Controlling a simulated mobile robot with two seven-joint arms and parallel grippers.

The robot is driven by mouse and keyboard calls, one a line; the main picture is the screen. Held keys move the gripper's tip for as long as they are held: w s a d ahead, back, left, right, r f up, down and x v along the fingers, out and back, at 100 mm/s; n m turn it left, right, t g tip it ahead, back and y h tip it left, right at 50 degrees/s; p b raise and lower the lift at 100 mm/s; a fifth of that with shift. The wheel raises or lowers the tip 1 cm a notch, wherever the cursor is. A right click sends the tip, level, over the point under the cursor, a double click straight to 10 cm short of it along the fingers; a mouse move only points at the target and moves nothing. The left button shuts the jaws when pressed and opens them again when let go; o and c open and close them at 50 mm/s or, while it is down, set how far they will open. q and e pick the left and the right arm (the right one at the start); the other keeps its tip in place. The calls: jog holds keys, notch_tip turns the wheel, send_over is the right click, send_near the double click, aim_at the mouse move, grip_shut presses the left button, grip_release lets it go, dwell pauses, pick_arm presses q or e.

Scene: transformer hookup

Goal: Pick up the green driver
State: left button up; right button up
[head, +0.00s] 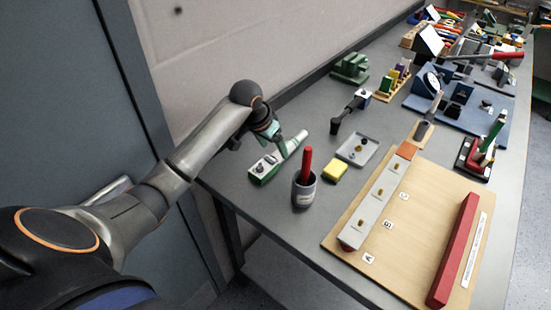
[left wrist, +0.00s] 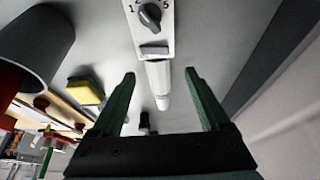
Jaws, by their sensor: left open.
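The green driver (head: 265,170) lies on the grey bench near its left edge, with a green and white body and a pale shaft (head: 297,142) pointing to the back right. In the left wrist view its white body with a numbered dial (left wrist: 150,16) shows at the top, and its pale shaft (left wrist: 158,78) points down between my fingers. My left gripper (head: 281,147) is open and empty, close over the shaft end of the driver. It also shows in the left wrist view (left wrist: 160,78), its green fingers on either side of the shaft. My right gripper is not in view.
A grey cup (head: 305,192) with a red-handled tool stands just right of the driver. A yellow-green sponge (head: 335,172), a metal tray (head: 357,150) and a wooden board (head: 410,240) lie farther right. The wall is close behind the bench.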

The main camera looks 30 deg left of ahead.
aim_at(277, 153)
pick_arm(q)
jog(key=shift+x, duration=1.9)
jog(key=shift+d, duration=0.15)
jog(key=shift+s, duration=0.1)
grip_shut()
jog(key=shift+r, duration=0.1)
